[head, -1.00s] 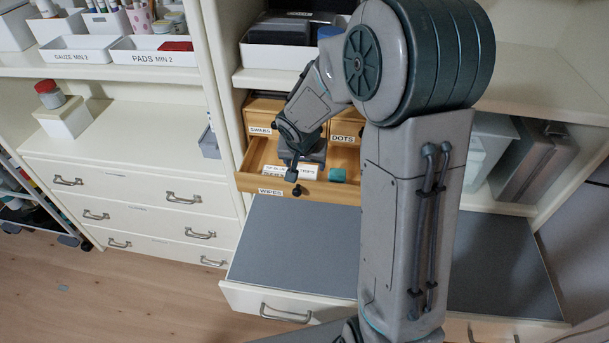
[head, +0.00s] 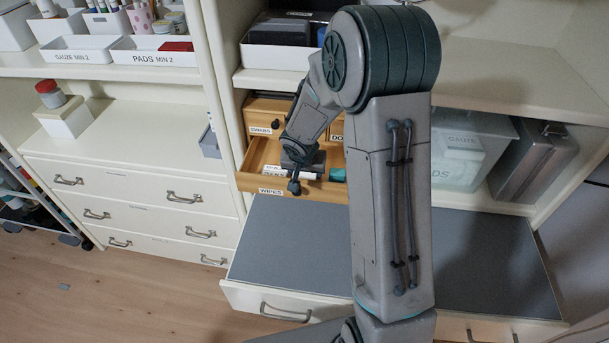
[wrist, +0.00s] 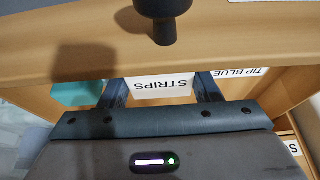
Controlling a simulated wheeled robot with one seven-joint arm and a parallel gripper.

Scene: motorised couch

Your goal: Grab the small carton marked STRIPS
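The small white carton marked STRIPS (wrist: 165,88) is in the open wooden drawer (wrist: 75,55), close to the drawer's front panel in the wrist view. My gripper (wrist: 162,80) reaches down over the drawer, with one dark finger on each side of the carton. The fingers are apart, and the carton nearly fills the space between them. I cannot see firm contact. In the head view, my gripper (head: 296,172) is low at the drawer marked WIPES, and my wrist partly hides the cartons.
A carton marked TIP BLUE (wrist: 240,73) lies right beside the right finger. A teal item (wrist: 78,93) is left of the left finger. The drawer's black knob (wrist: 163,25) sticks out near my gripper. A grey surface (head: 295,240) below the drawer is clear.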

